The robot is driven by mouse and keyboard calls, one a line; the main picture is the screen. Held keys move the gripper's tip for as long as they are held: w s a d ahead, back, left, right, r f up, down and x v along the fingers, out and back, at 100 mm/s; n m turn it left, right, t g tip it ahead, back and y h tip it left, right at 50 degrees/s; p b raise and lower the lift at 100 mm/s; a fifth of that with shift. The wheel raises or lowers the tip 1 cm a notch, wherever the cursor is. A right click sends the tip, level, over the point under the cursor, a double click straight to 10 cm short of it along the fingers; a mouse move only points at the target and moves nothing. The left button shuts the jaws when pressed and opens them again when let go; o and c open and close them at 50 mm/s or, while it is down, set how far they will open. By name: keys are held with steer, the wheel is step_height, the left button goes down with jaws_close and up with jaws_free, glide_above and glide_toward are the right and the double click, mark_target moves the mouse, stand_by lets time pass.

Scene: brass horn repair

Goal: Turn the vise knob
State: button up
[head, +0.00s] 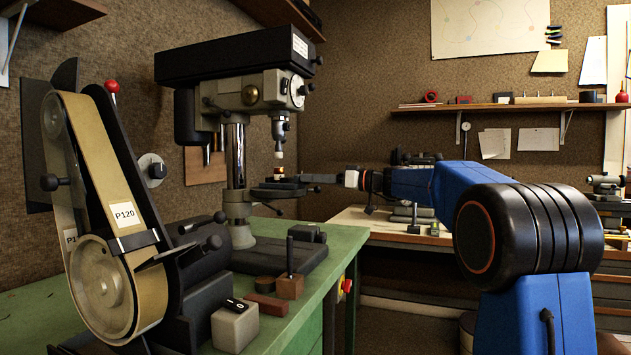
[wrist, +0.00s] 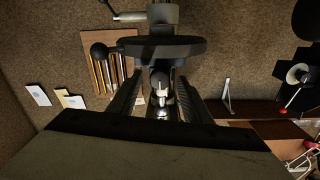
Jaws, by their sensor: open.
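My gripper (head: 268,182) reaches in from the right at the drill press (head: 240,130), level with its dark round table. In the wrist view, which looks upside down, my gripper (wrist: 160,78) has its two dark fingers well apart. A dark part with a pale, shiny end (wrist: 162,92) shows between them; I cannot tell whether it is between the fingers or beyond them. The round dark disc (wrist: 150,47) lies just past the fingertips. A small red and yellow piece (head: 280,172) shows by the gripper. I cannot clearly make out the vise or its knob.
A belt sander (head: 125,215) stands at the near left of the green bench (head: 345,240). Small blocks (head: 236,325) lie at the bench's front. Behind my arm is a second workbench (head: 375,222), with a shelf (head: 480,106) above. A tool board (wrist: 100,60) hangs on the wall.

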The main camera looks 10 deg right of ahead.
steer(key=shift+c, duration=0.7)
steer(key=c, duration=0.9)
steer(key=shift+w+d+f+m+g, duration=0.1)
steer(key=shift+m+g, duration=0.15)
steer(key=shift+m, duration=6.15)
steer(key=shift+m+g, duration=0.25)
steer(key=shift+m, duration=6.15)
